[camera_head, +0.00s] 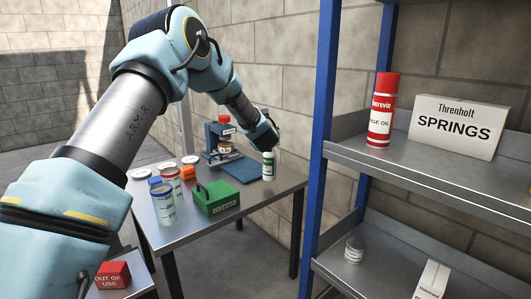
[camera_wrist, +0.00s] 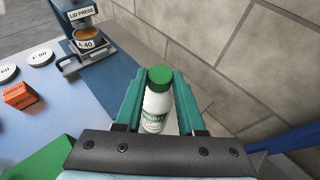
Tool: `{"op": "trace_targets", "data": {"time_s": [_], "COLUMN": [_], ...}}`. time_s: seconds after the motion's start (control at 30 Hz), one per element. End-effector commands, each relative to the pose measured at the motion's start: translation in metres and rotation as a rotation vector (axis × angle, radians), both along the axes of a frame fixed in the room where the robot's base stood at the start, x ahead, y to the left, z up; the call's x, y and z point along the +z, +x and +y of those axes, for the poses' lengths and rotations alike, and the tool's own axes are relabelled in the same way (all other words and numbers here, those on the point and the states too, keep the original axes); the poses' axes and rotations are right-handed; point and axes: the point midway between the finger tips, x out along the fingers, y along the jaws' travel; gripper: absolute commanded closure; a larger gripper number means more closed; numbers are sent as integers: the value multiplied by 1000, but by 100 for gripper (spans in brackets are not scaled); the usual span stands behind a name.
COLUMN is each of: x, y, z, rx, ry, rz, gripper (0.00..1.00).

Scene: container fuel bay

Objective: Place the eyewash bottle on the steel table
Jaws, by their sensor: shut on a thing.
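The eyewash bottle (camera_head: 268,167), white with a green cap, is held upright in my gripper (camera_head: 267,150) at the right end of the steel table (camera_head: 246,214). In the wrist view the bottle (camera_wrist: 157,106) sits between the two green fingers of my gripper (camera_wrist: 164,80), which are shut on it.
A blue-post shelf (camera_head: 318,150) stands right; a block wall is behind.

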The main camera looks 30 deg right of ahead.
Motion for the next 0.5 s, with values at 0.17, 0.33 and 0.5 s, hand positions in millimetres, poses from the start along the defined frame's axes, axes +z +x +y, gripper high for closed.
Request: {"op": "trace_targets", "data": {"time_s": [0.17, 0.33, 0.5], "x": [-22, -35, -35], "y": [0, 0, 0], "z": [0, -1, 0], "rx": [0, -1, 0], "ry": [1, -1, -1], "rz": [0, -1, -2], "gripper": [100, 100, 100]}}
